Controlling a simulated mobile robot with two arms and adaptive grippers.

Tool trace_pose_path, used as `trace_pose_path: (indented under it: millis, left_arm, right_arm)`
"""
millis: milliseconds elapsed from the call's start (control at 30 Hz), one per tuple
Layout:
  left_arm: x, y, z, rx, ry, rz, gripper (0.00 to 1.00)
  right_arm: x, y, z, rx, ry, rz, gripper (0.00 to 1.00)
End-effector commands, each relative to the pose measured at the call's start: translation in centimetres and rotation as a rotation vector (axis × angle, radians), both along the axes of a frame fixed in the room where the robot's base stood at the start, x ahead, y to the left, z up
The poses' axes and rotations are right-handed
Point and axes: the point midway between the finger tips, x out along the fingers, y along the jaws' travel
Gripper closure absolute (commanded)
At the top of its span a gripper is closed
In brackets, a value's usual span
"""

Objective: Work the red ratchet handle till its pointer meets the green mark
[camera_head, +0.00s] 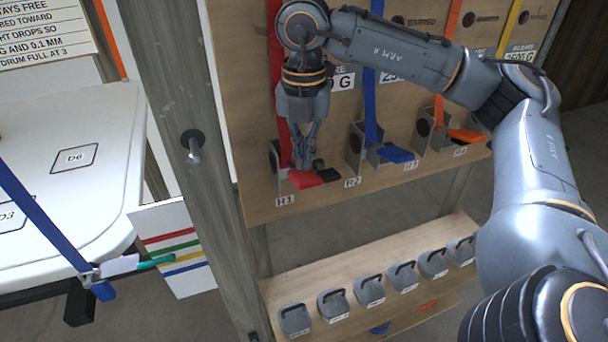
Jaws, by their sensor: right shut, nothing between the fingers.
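The red ratchet handle (306,180) sticks out low on the wooden board, on the ratchet labelled R1 at the foot of a red strap (278,80). My right gripper (304,163) points down right at this handle, its fingers shut and empty. The fingertips look to be at the handle's top or just behind it; I cannot tell whether they touch. A teal-tipped pointer (154,263) at the white panel's corner reaches over a striped card (190,283). My left gripper is out of view.
To the right of R1 stand a blue ratchet handle (397,155) and an orange one (467,135). A shelf (375,264) below holds several grey weights with handles. A grey post (185,90) with a hook stands between the white panel (80,120) and the board.

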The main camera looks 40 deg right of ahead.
Motion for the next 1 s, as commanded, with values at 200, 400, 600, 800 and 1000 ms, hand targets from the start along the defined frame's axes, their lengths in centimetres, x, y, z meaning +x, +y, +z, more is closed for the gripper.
trace_pose_path:
  millis: [200, 400, 600, 800, 1000]
  left_arm:
    - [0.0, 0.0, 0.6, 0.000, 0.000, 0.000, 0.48]
    - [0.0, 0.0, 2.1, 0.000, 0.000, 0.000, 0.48]
    - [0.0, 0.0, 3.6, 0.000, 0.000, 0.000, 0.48]
    - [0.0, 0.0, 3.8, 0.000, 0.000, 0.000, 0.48]
    - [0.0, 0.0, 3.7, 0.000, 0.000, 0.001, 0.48]
  right_arm:
    - [0.0, 0.0, 0.8, 0.001, -0.001, 0.000, 1.00]
    - [0.0, 0.0, 3.2, 0.001, -0.001, 0.000, 1.00]
    - [0.0, 0.0, 5.6, 0.001, -0.001, 0.000, 1.00]
    - [0.0, 0.0, 6.1, 0.000, 0.000, 0.000, 1.00]
    - [0.0, 0.0, 6.0, 0.001, -0.001, 0.000, 1.00]
